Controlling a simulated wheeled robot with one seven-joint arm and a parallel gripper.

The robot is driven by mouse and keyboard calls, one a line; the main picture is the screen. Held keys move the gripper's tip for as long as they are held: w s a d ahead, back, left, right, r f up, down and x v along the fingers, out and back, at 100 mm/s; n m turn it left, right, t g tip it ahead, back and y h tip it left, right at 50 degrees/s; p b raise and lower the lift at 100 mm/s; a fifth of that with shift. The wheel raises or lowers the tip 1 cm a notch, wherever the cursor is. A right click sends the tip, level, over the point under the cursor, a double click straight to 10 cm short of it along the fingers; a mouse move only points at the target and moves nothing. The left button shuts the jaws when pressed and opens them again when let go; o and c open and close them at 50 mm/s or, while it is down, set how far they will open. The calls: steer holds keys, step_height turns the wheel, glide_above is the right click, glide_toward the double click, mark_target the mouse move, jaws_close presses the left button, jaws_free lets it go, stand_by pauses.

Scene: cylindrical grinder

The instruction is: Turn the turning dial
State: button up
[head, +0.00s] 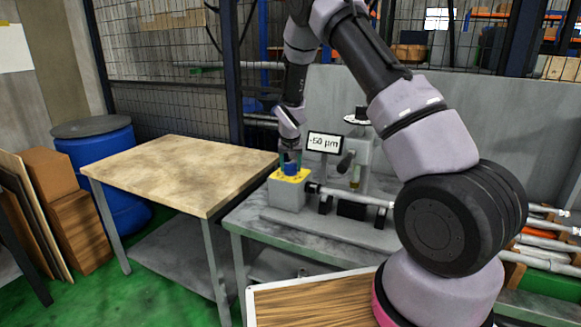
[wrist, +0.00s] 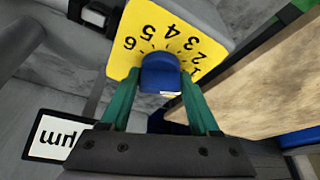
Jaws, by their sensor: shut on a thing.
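The turning dial is a blue knob (wrist: 160,73) on a yellow plate (wrist: 140,22) marked with black numbers 1 to 6, seen upside down in the wrist view. In the head view, the blue dial (head: 291,169) sits on top of a grey box (head: 287,193) at the left end of the grinder. My gripper (wrist: 160,85) points down over it, with a green finger on each side of the knob, shut on it. A small white mark shows on the knob's near edge. A display (head: 324,143) behind reads "-50 µm".
The grinder's bench (head: 250,214) extends right, with a horizontal shaft (head: 350,196) beside the dial box. A wooden-topped table (head: 175,168) stands close on the left, its top clear. A blue barrel (head: 90,160) and cardboard boxes (head: 72,210) stand farther left.

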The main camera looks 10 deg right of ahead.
steer(key=n, duration=0.1)
steer(key=n+y, duration=0.1)
steer(key=n, duration=0.1)
steer(key=n+y, duration=0.1)
steer(key=n, duration=0.1)
steer(key=shift+d, duration=0.25)
steer(key=shift+n+g+y, duration=0.4)
steer(key=shift+n+y, duration=0.5)
steer(key=shift+n, duration=1.5)
steer(key=o, duration=1.3)
steer(key=shift+r, duration=0.1)
steer(key=v, duration=1)
steer(key=shift+r, duration=0.3)
